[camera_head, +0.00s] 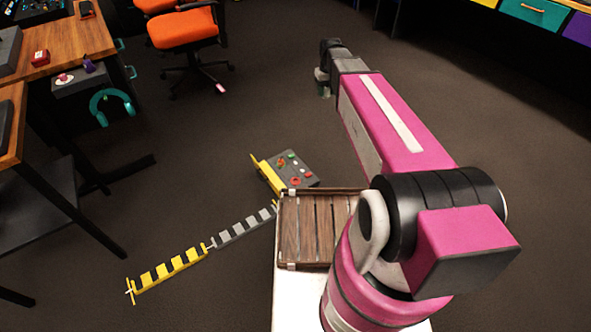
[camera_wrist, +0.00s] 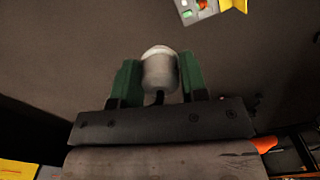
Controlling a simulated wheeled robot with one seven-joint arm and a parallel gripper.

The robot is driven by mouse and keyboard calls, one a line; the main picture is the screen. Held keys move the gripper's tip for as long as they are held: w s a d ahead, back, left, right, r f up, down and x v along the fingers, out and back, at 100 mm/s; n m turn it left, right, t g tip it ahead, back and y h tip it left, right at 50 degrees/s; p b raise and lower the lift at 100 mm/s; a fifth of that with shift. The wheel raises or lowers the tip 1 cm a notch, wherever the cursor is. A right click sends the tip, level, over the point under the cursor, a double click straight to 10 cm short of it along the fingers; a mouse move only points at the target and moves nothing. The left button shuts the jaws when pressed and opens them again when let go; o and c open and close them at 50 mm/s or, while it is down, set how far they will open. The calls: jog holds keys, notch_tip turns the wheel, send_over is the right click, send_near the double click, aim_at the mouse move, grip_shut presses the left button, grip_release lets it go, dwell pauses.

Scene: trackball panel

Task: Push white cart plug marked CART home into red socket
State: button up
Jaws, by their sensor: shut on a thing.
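My gripper (camera_wrist: 160,72) is shut on a whitish rounded cylinder, which looks like the white plug (camera_wrist: 160,68), held between its two green fingers. No CART marking can be read on it. A dark stub or cord shows under its near end. In the head view my gripper (camera_head: 323,82) is at the far end of the outstretched pink arm, above bare floor. A grey panel box (camera_head: 307,171) with red, green and white fittings lies on the floor, well apart from my gripper. Which fitting is the red socket I cannot tell. The panel's corner (camera_wrist: 206,10) shows in the wrist view.
A yellow flap (camera_head: 267,174) stands at the panel's left side. A yellow and grey toothed strip (camera_head: 185,263) runs across the floor. A slatted wooden tray (camera_head: 317,224) is beside my arm's base. Desks (camera_head: 76,40) and an orange chair (camera_head: 185,28) stand left. Floor around the gripper is clear.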

jog(key=w+a+f+n, duration=0.2)
jog(key=a+f, duration=0.2)
jog(key=f, duration=0.8)
jog(key=w+a+f+n, duration=0.1)
jog(key=a+f, duration=0.2)
jog(key=f, duration=0.9)
jog(key=n, duration=0.3)
send_over(296, 183)
notch_tip(296, 183, down, 24)
jog(key=r, duration=0.1)
jog(key=shift+w+a+f, duration=0.15)
jog(key=shift+f, duration=0.05)
jog(key=shift+f, duration=0.1)
jog(key=shift+f, duration=2.85)
jog(key=shift+f, duration=1.1)
jog(key=o, duration=1)
jog(key=shift+c, duration=0.2)
